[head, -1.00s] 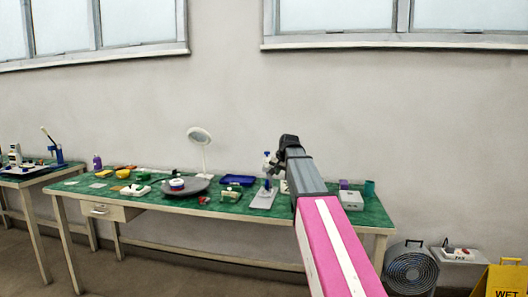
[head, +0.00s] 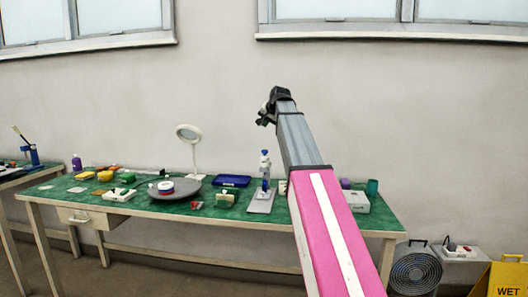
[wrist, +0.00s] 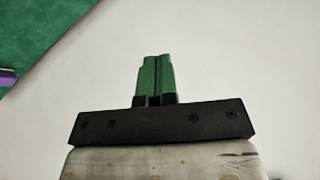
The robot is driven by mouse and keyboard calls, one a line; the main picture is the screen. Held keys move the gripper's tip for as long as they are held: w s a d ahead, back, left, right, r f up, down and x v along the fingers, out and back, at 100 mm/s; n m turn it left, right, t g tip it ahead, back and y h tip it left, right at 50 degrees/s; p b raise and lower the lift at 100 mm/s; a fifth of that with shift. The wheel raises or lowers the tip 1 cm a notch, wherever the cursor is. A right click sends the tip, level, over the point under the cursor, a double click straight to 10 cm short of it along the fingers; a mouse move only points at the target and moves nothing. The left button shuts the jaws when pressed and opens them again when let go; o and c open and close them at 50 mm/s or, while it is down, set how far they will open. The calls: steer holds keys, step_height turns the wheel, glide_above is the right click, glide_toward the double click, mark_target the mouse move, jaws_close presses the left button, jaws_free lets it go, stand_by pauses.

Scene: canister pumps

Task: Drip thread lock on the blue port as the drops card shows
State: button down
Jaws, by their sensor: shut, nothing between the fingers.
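My gripper (head: 267,108) is raised in front of the wall, above the green-topped bench and well clear of it. In the wrist view its two green fingers (wrist: 154,80) are together, with nothing between them. A round grey turntable (head: 188,187) holds a small red, white and blue piece (head: 165,187). Small flat cards (head: 76,190) lie at the bench's left. I cannot tell which is the drops card, the blue port or the thread lock.
A white ring lamp (head: 189,133), a blue tray (head: 231,181), a green-and-white piece (head: 226,198) and a purple bottle (head: 77,162) stand on the bench. A teal cup (head: 372,186) is at its right.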

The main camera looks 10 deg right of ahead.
steer(key=shift+f, duration=0.2)
steer(key=shift+f, duration=4.25)
steer(key=shift+f, duration=0.15)
steer(key=shift+f, duration=0.25)
steer(key=shift+f, duration=0.6)
steer(key=shift+r, duration=1)
steer(key=shift+r, duration=2.5)
